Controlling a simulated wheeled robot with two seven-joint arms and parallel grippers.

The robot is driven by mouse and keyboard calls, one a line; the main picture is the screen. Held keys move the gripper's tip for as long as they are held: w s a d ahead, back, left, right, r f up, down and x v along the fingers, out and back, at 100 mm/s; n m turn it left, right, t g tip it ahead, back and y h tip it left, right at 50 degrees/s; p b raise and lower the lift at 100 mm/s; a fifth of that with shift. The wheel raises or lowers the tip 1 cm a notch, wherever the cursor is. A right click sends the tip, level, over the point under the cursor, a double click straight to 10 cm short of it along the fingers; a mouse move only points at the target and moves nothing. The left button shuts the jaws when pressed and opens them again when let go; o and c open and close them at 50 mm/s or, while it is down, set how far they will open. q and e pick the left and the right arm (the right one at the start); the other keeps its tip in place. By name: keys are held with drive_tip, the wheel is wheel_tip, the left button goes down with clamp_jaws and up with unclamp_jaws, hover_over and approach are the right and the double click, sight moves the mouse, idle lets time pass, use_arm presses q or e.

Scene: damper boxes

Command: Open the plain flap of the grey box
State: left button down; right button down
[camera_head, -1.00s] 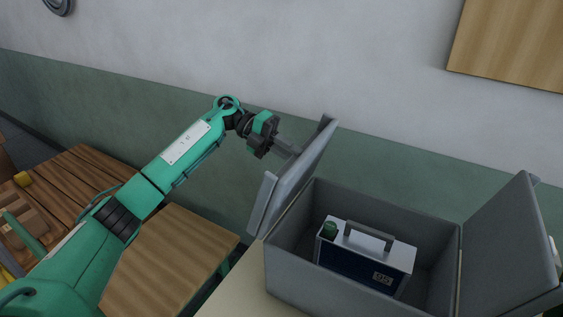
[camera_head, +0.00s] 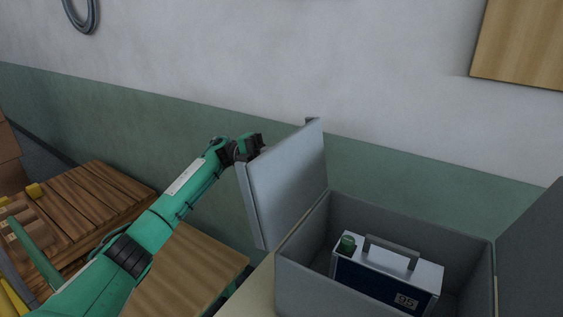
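The grey box (camera_head: 380,220) stands open on a table at the lower right. Its left flap (camera_head: 287,180) stands nearly upright along the box's left edge, and its right flap (camera_head: 535,245) is raised at the right edge of the view. I cannot tell from here which flap is the plain one. My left gripper (camera_head: 262,148) is behind the top of the left flap, and its fingers are hidden by the flap. I cannot tell whether it touches the flap. My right gripper is not in view.
Inside the box is a blue and white case (camera_head: 388,275) with a grey handle and a green cap. A wooden table (camera_head: 190,270) stands left of the box, with a slatted pallet (camera_head: 95,200) beyond it. The wall is behind.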

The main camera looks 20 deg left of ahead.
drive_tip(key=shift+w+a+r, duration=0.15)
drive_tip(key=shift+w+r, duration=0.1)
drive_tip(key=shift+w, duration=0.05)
use_arm(q)
drive_tip(key=shift+a, duration=0.1)
drive_tip(key=c, duration=1.4)
unclamp_jaws()
drive_tip(key=shift+o, duration=0.2)
